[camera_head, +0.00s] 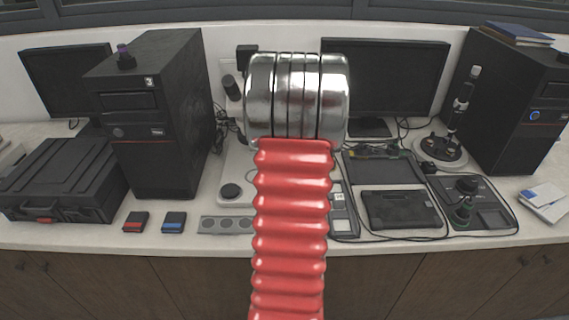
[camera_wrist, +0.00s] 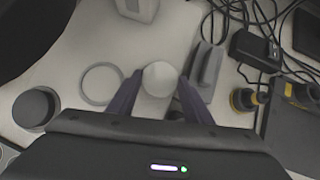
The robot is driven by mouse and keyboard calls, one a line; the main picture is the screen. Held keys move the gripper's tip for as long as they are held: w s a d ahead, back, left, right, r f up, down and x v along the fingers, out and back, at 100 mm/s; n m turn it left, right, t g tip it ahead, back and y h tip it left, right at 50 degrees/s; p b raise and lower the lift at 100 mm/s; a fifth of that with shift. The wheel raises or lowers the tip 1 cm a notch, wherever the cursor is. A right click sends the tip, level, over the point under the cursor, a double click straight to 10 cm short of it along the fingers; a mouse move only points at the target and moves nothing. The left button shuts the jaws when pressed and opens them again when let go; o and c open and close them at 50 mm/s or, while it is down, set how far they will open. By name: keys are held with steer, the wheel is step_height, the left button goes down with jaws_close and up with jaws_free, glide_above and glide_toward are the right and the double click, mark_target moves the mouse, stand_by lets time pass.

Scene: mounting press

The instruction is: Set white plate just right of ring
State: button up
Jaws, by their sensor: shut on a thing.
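In the wrist view the white plate (camera_wrist: 159,80) is a small pale disc between the two dark fingers of my gripper (camera_wrist: 160,77). My gripper is shut on it. In the head view my arm covers the middle of the bench, and the plate, ring and gripper are hidden.
In the wrist view a dark round knob (camera_wrist: 35,108) stands left, a white block (camera_wrist: 138,8) above, and a grey block (camera_wrist: 205,70) close right of my fingers. A black adapter (camera_wrist: 255,48), cables and a yellow-black part (camera_wrist: 245,98) crowd the right. Bare bench shows above the ring.

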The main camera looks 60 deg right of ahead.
steer(key=o, duration=0.8)
steer(key=shift+f, duration=0.1)
steer(key=shift+v, duration=0.85)
steer(key=v, duration=1)
steer(key=shift+r, duration=0.25)
steer(key=shift+s, duration=0.1)
